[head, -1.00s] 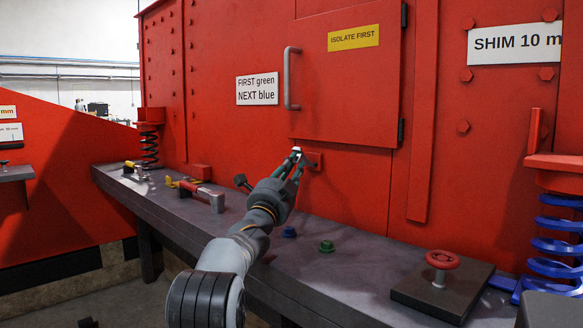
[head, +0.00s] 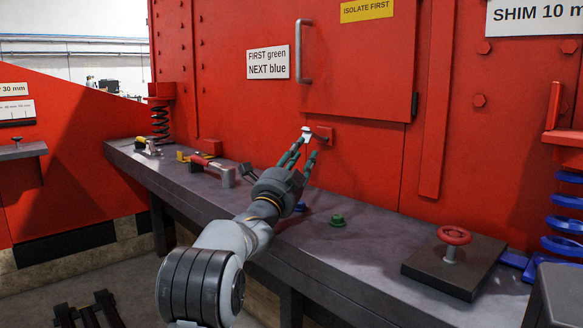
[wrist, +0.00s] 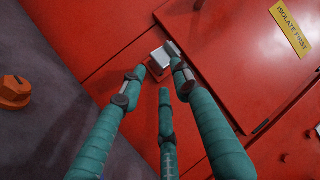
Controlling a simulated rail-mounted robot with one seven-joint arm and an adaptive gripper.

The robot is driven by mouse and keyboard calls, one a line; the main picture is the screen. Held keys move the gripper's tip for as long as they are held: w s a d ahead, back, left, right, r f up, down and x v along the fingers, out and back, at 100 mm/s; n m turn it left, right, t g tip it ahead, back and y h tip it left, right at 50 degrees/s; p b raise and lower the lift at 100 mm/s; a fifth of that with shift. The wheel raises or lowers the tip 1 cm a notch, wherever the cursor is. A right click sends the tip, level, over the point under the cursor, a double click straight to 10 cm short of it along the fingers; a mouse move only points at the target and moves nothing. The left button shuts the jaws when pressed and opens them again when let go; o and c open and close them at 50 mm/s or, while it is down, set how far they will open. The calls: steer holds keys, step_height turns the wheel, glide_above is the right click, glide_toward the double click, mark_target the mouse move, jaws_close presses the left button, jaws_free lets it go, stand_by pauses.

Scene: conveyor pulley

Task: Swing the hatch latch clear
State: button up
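The red hatch door (head: 362,75) is closed on the red wall, with a grey handle (head: 304,50) on its left side. Just below its lower edge is a small pale metal latch (head: 306,131) beside a red mounting block (head: 324,134). In the wrist view the silver latch (wrist: 160,61) lies by the door's lower edge. My gripper (head: 306,149) is at the latch, its three teal fingers spread. In the wrist view, my gripper (wrist: 158,78) has fingertips on either side of the latch and one below. I cannot tell whether they touch it.
A dark bench (head: 300,237) runs below the hatch. On it are a green button (head: 337,221), a blue button (head: 299,207), a red-handled clamp (head: 215,170) and a red handwheel (head: 454,235) on a dark plate. A blue spring (head: 565,223) stands at the right.

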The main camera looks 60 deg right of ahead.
steer(key=w+v, duration=0.1)
steer(key=v, duration=0.6)
steer(key=shift+s+a+r, duration=0.2)
steer(key=shift+s+a, duration=0.05)
steer(key=shift+s, duration=0.15)
